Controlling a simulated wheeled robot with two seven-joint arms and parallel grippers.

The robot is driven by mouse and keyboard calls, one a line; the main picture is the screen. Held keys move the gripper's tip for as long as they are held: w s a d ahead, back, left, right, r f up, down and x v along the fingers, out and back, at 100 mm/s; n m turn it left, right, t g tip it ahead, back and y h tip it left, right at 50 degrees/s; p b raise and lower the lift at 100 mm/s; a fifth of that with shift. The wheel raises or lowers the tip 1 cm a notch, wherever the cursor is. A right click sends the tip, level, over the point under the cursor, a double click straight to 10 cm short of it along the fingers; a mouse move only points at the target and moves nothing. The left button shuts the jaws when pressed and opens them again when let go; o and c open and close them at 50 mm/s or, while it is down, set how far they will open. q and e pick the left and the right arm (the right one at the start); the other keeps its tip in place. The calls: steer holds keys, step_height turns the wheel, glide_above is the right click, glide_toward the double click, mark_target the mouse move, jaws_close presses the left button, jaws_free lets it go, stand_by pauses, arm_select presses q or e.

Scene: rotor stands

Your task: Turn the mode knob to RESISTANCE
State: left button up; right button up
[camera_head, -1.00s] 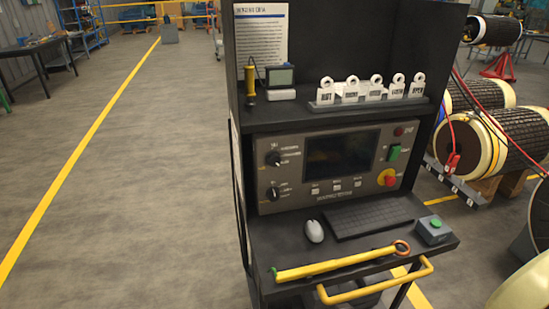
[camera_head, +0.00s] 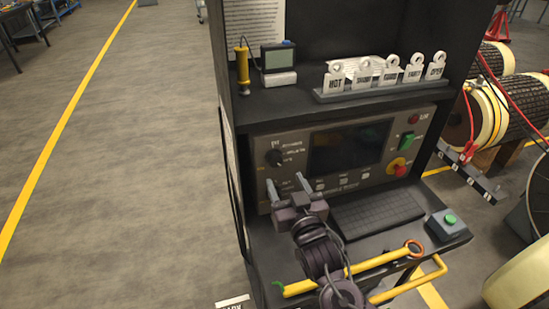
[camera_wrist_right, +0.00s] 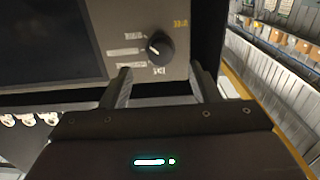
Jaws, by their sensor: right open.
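The dark upper knob (camera_head: 274,157) is on the left of the grey instrument panel (camera_head: 405,165), beside the dark screen. Small labels surround it, too blurred to read, so I cannot tell which one says RESISTANCE. In the right wrist view, the upper knob (camera_wrist_right: 160,46) has a light mark on its left side. The lower knob is hidden behind my right gripper in the head view. My right gripper (camera_head: 285,182) is open and empty in front of the panel's left part, below the upper knob. In its wrist view the fingers (camera_wrist_right: 160,80) are apart, with the knob beyond them. My left gripper is not in view.
A shelf (camera_head: 385,92) with white tags (camera_head: 391,72) overhangs the panel. A red emergency button (camera_head: 399,170) is at the panel's right. Floor is clear at left.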

mark_target(276, 163)
steer(key=x, duration=0.1)
steer(key=p+x, duration=0.1)
steer(key=x, duration=0.1)
steer(key=shift+w+a+r, duration=0.15)
steer(key=shift+w+r, duration=0.1)
steer(key=shift+r, duration=0.15)
steer(key=shift+w+a+f+p, duration=0.15)
steer(key=shift+w+p, duration=0.05)
steer(key=shift+w, duration=0.3)
steer(key=shift+w+a+f+p, duration=0.1)
steer(key=shift+w+a+p, duration=0.05)
steer(key=shift+w, duration=0.35)
steer(key=shift+w+a, duration=0.1)
steer(key=shift+w, duration=0.2)
steer(key=c, duration=1)
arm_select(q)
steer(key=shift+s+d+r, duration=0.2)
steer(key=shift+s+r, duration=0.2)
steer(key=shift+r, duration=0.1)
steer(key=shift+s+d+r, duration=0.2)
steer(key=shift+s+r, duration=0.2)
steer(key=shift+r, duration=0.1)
